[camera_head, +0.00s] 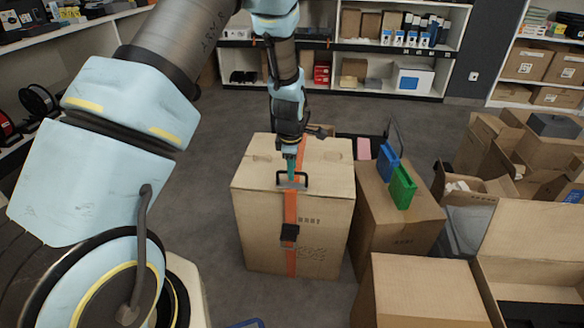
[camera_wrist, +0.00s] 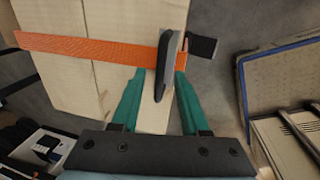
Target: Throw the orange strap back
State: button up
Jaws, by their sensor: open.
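The orange strap (camera_head: 290,208) runs over the top of a tall closed carton (camera_head: 256,215) and hangs down its front face, with a black buckle (camera_head: 289,232) on the hanging part. A black handle (camera_head: 306,180) stands at the carton's top front edge, by the strap. My gripper (camera_head: 291,180) points down at this edge, open, its teal fingers close to the strap and handle. In the wrist view the strap (camera_wrist: 90,48) crosses ahead of the fingertips (camera_wrist: 159,76), and the handle (camera_wrist: 165,68) shows between the fingers. I cannot tell whether the fingers touch the strap.
A second carton (camera_head: 395,225) stands close on the right with a blue item (camera_head: 387,162) and a green item (camera_head: 402,187) on top. More cartons (camera_head: 425,290) crowd the right front. Shelves (camera_head: 395,48) line the back wall. Grey floor is free left of the strapped carton.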

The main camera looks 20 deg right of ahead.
grip_shut()
dwell(0.3)
dwell(1.1)
